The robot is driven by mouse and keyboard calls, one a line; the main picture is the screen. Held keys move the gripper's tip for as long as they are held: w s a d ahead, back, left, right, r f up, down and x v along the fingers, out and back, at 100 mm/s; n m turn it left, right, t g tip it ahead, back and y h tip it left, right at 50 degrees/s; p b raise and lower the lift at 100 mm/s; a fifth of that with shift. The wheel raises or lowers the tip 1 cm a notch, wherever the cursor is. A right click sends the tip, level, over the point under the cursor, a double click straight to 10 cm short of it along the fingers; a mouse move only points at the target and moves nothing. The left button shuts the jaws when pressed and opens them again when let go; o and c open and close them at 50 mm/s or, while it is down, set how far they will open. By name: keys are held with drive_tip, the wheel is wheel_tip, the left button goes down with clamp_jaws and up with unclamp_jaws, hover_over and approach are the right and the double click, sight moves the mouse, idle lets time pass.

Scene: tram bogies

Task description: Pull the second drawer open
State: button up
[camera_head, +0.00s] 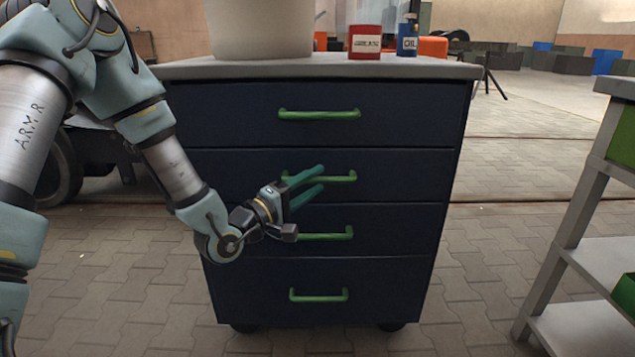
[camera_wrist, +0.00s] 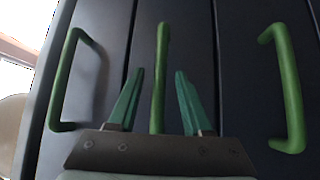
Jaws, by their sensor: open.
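The dark blue cabinet (camera_head: 420,270) has several stacked drawers, each with a green bar handle, and all look shut. The second drawer (camera_head: 410,168) from the top has its handle (camera_head: 346,178) partly hidden behind my gripper (camera_head: 321,178). My gripper is open, with its teal fingers pointing at the cabinet front. In the wrist view, the second drawer's handle (camera_wrist: 161,50) runs between the two open fingers (camera_wrist: 160,74). I cannot tell whether either finger touches it. The top drawer's handle (camera_wrist: 68,80) is on the left and the third drawer's handle (camera_wrist: 287,90) is on the right.
On the grey cabinet top (camera_head: 440,70) stand a pale container (camera_head: 260,28), a red can (camera_head: 364,42) and a blue oil can (camera_head: 407,38). A grey shelf unit (camera_head: 560,240) stands at the right. Paved floor (camera_head: 465,320) is free between it and the cabinet.

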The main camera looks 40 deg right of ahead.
drive_tip(key=shift+w+d+r, duration=0.1)
drive_tip(key=shift+d, duration=0.7)
drive_tip(key=shift+c, duration=0.3)
clamp_jaws()
idle(0.6)
